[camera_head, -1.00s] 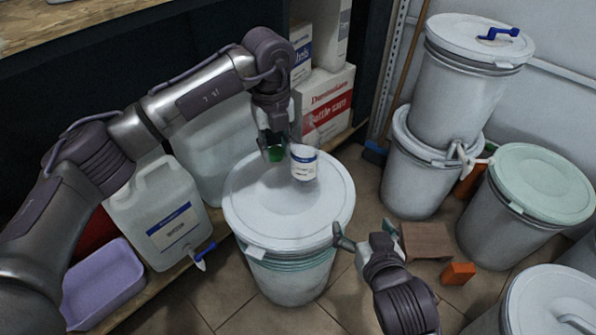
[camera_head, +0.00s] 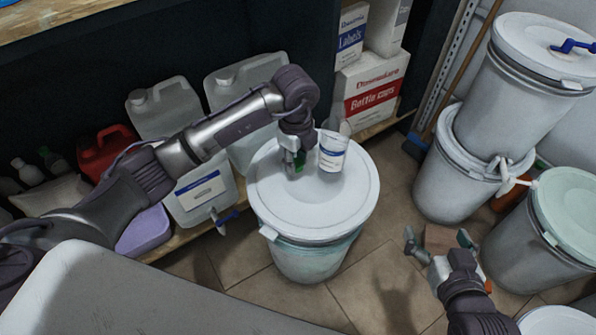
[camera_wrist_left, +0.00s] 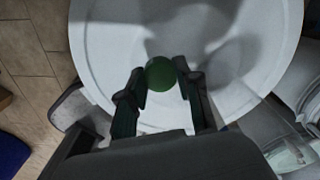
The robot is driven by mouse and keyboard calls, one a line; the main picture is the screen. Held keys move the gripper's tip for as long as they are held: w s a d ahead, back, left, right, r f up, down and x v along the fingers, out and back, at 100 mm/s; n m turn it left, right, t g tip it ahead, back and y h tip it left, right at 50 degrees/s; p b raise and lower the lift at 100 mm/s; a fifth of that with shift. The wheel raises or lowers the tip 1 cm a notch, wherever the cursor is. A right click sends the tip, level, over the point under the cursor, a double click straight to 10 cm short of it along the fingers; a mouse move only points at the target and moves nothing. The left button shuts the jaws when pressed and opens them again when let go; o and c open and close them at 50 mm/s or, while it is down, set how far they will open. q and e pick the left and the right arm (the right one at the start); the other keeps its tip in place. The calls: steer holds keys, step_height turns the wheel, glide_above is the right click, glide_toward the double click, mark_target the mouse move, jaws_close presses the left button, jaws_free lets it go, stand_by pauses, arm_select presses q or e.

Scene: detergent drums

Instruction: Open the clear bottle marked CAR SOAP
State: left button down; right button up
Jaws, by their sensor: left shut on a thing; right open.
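The clear bottle (camera_head: 332,155) stands upright on the white lid of a drum (camera_head: 310,208). Its label is white and blue, with print too small to read. I see no cap on its see-through top. My left gripper (camera_head: 295,162) is just left of the bottle, shut on a small green cap (camera_head: 300,161). The cap also shows between the fingers in the left wrist view (camera_wrist_left: 161,73), over the white lid; I cannot tell whether it touches the lid. My right gripper (camera_head: 440,246) is open and empty, to the right of the drum.
Stacked white drums (camera_head: 465,160) and a green-lidded drum (camera_head: 570,210) stand at the right. Jugs (camera_head: 200,190), a lilac tub (camera_head: 143,230) and cartons (camera_head: 370,85) line the low shelf behind. A brown block (camera_head: 437,236) is by my right gripper. The lid's front is clear.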

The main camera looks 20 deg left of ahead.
mark_target(296, 178)
arm_select(q)
step_height(296, 178, down, 4)
steer(key=shift+b, duration=0.6)
steer(key=shift+f, duration=0.1)
arm_select(e)
steer(key=shift+w+a+r+t+y, duration=0.2)
steer(key=shift+w+r+t, duration=0.15)
steer(key=shift+r+t, duration=0.35)
steer(key=shift+w+a+r+t+y, duration=0.2)
steer(key=shift+w+r+t, duration=0.25)
steer(key=shift+r, duration=0.6)
steer(key=shift+w+a+r+t+y, duration=0.1)
steer(key=shift+w+a+r+t, duration=0.2)
steer(key=shift+r+t, duration=0.4)
arm_select(q)
steer(key=shift+f, duration=0.1)
arm_select(e)
steer(key=shift+r, duration=0.2)
arm_select(q)
steer(key=c, duration=0.8)
jaws_free()
arm_select(e)
steer(key=shift+r, duration=0.1)
